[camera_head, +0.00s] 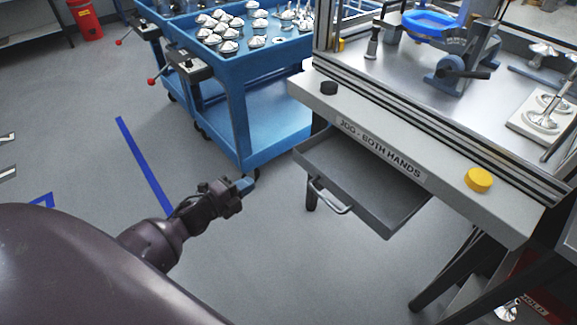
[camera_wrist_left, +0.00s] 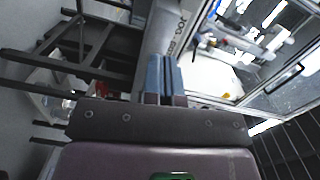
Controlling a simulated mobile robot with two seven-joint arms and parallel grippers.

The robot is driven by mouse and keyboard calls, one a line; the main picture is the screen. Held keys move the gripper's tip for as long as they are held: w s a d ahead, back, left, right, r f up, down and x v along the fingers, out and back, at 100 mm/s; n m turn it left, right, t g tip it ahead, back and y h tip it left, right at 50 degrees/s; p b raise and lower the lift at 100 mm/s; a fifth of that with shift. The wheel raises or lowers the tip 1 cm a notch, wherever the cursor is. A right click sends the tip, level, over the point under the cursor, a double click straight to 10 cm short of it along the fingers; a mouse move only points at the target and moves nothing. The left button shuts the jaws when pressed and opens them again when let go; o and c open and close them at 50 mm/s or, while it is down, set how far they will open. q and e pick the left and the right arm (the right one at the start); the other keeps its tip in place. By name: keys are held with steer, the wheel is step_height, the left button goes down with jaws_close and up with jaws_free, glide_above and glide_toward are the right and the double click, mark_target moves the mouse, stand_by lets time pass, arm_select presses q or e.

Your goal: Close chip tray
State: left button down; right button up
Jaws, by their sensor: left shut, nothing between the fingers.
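The chip tray (camera_head: 365,190) is a grey, shallow drawer pulled out from under the machine's front panel. It looks empty, and a metal loop handle (camera_head: 330,198) is on its front left side. My left gripper (camera_head: 246,184) is to the left of the handle, apart from it, with blue fingertips pointing right. In the left wrist view, the gripper's blue fingers (camera_wrist_left: 164,78) are together with nothing between them. The tray cannot be made out clearly in the left wrist view. My right gripper is in neither view.
The machine's front panel (camera_head: 430,178) carries a black knob and a yellow button (camera_head: 478,180). A blue cart (camera_head: 243,100) with several metal parts on top stands behind the gripper. Dark frame legs (camera_head: 450,272) are at lower right. Floor between gripper and tray is clear.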

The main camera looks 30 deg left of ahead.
arm_select(q)
steer(key=m, duration=0.2)
steer(key=h+b, duration=0.1)
glide_toward(296, 158)
steer(key=x, duration=0.6)
steer(key=shift+w+f, duration=0.1)
steer(key=shift+w, duration=0.1)
steer(key=shift+w+d, duration=0.2)
steer(key=shift+w, duration=0.35)
